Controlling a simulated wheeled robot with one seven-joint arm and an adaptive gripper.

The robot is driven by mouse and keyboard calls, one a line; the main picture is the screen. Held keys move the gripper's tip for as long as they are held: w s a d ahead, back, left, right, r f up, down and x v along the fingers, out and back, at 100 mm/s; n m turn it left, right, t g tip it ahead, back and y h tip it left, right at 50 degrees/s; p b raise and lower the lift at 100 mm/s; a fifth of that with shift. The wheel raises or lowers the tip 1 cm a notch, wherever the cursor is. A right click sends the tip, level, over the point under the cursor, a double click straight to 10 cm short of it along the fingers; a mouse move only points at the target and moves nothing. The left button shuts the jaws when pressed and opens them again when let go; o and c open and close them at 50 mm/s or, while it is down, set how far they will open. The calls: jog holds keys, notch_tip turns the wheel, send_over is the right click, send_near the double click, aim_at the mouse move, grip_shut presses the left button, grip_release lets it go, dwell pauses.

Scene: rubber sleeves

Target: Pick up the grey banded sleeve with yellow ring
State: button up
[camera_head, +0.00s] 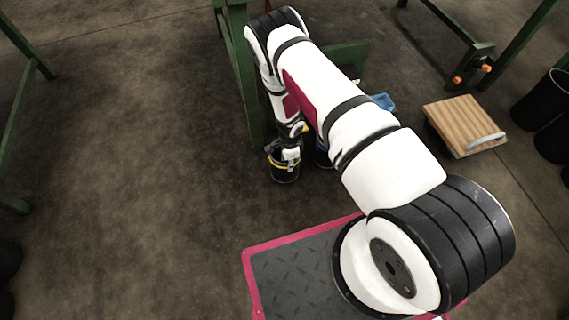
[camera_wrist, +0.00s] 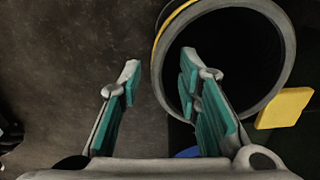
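The grey banded sleeve with yellow ring (camera_head: 285,175) stands upright on the floor below my gripper (camera_head: 290,150) in the head view. In the wrist view its round dark opening and grey rim (camera_wrist: 287,50) fill the upper right, with a yellow band along the left edge. My gripper (camera_wrist: 168,75) is open, with teal-padded fingers. The right finger overlaps the opening and the left finger is outside it, so the sleeve's left wall lies between them in the picture. I cannot tell whether the right finger is inside or above the sleeve, and no contact shows.
Another dark sleeve with a blue band (camera_head: 321,157) stands just right, partly hidden by my arm. A green frame leg (camera_head: 243,90) rises close behind. A yellow block (camera_wrist: 285,108) shows beside the rim. A wooden-topped box (camera_head: 463,122) and black cylinders (camera_head: 541,100) are right.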

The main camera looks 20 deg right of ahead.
aim_at(279, 172)
notch_tip(279, 172, down, 6)
jog(key=b, duration=0.3)
jog(key=shift+a+f, duration=0.15)
jog(key=shift+f, duration=0.1)
jog(key=shift+s+r, duration=0.1)
grip_shut()
